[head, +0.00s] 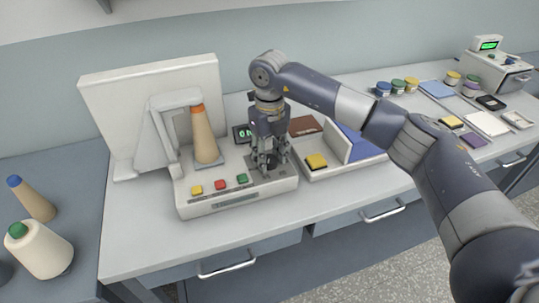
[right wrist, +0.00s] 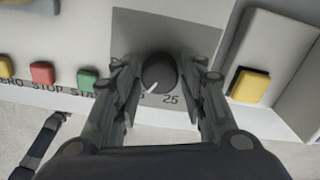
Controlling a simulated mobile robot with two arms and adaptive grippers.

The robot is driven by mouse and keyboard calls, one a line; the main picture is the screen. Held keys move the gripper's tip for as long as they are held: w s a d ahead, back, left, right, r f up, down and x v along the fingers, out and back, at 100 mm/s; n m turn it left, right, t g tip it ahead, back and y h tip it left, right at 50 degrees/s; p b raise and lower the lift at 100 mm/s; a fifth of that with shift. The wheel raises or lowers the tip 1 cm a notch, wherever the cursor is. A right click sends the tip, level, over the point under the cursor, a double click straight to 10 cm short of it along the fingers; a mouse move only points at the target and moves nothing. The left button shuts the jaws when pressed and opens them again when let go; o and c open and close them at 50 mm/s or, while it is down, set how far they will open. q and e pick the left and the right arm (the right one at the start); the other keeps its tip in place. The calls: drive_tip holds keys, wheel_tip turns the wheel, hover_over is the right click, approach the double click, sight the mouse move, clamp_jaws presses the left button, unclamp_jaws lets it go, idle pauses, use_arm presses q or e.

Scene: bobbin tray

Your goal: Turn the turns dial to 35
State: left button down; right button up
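The turns dial (right wrist: 159,73) is a dark round knob with a white pointer mark, on a grey plate of the winding machine (head: 190,209). In the right wrist view its pointer aims to the lower left; the number 25 shows at the lower right, and other numbers are hidden by the fingers. My right gripper (head: 268,165) points down over the dial. In the head view the gripper hides the dial. My left gripper is not in view.
Yellow (head: 197,191), red (head: 220,184) and green (head: 242,178) buttons sit left of the dial, below a display (head: 242,133). A cone bobbin (head: 204,136) stands behind them. A box with a yellow block (head: 316,161) is close on the right.

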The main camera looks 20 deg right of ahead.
sight(269, 158)
drive_tip(key=shift+o, duration=0.5)
drive_tip(key=shift+r, duration=0.15)
wheel_tip(269, 158, up, 12)
drive_tip(key=shift+f, duration=0.2)
